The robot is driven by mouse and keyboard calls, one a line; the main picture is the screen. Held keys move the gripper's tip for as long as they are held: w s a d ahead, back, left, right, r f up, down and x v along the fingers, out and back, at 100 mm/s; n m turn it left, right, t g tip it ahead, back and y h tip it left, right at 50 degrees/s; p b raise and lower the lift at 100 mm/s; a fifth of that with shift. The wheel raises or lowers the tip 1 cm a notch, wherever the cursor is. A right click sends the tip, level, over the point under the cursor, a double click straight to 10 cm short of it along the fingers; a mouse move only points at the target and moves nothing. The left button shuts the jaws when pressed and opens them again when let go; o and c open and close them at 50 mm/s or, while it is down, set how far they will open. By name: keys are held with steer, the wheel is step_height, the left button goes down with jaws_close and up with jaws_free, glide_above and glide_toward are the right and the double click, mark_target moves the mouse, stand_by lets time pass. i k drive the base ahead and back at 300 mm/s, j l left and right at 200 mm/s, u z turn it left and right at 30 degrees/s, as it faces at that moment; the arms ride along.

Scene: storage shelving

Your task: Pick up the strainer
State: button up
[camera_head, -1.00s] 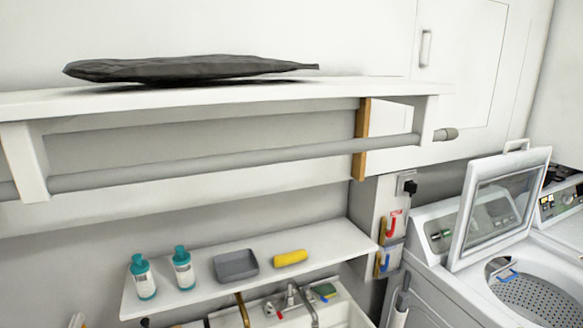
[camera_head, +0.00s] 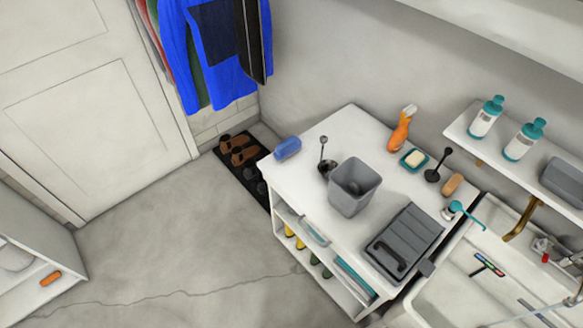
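I cannot tell for sure which thing is the strainer. A small dark bowl-shaped thing with an upright thin handle (camera_head: 326,166) stands on the white cabinet top, just left of a grey bin, which partly hides it. A small teal and white tool with a curved handle (camera_head: 456,208) lies at the cabinet's right edge beside the sink. A black plunger-like thing (camera_head: 435,174) stands upright near the wall. My gripper is not in view.
The white cabinet (camera_head: 301,188) also holds the grey bin (camera_head: 353,198), a grey case (camera_head: 403,243), an orange spray bottle (camera_head: 401,130), a soap dish (camera_head: 413,159) and a blue item (camera_head: 287,149). The sink (camera_head: 447,296) is at right. The floor (camera_head: 170,245) at left is clear.

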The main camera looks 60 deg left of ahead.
mark_target(324, 166)
steer(key=j+u, duration=0.25)
steer(key=u, duration=0.15)
steer(key=i+j+u, duration=0.15)
steer(key=u, duration=0.2)
steer(key=i+j+u, duration=0.1)
steer(key=j+u, duration=0.3)
steer(key=i+u, duration=0.1)
steer(key=u, duration=0.25)
steer(key=i+j, duration=0.55)
